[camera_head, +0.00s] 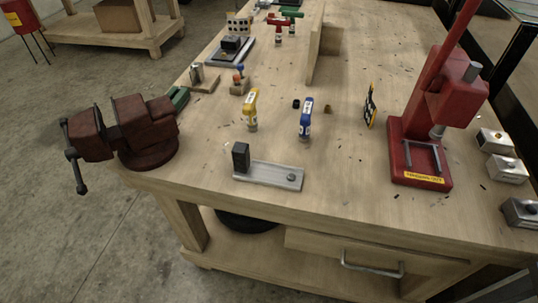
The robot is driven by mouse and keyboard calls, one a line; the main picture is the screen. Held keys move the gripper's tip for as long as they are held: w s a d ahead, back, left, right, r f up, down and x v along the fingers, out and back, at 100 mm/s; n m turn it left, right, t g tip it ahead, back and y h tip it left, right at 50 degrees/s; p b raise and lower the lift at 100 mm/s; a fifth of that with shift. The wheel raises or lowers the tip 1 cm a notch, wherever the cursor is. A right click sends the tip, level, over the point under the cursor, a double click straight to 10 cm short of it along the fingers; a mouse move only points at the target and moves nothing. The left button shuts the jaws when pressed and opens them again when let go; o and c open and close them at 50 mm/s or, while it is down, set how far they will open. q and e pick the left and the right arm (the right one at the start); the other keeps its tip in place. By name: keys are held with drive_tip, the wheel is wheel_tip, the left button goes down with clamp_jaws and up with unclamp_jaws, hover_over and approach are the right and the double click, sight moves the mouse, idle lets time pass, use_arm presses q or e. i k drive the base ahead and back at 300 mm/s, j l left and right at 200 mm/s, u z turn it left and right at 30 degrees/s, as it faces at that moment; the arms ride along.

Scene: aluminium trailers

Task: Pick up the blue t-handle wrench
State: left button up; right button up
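A blue upright tool with a pale label (305,119) stands near the middle of the wooden workbench (345,140). It looks like the blue t-handle wrench seen nearly along its handle; its lower end shows as a short metal part at the bench top. A similar yellow tool (251,108) stands to its left, apart from it. A red t-handle tool (279,22) and a green one (291,13) stand farther back. Neither of my grippers shows in the head view.
A dark red vise (145,130) sits at the left corner. A metal plate with a black block (275,176) lies in front of the blue tool. A red press (425,135) stands right. A small black-and-yellow sign (370,106) stands between. Bench space around the blue tool is mostly clear.

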sight(305, 122)
drive_tip(key=j+z, duration=0.55)
drive_tip(key=j, duration=0.15)
drive_tip(key=k+j+u, duration=0.3)
drive_tip(key=j, duration=0.25)
drive_tip(key=k+j+u, duration=0.15)
drive_tip(key=j, duration=0.15)
drive_tip(key=i+l, duration=0.05)
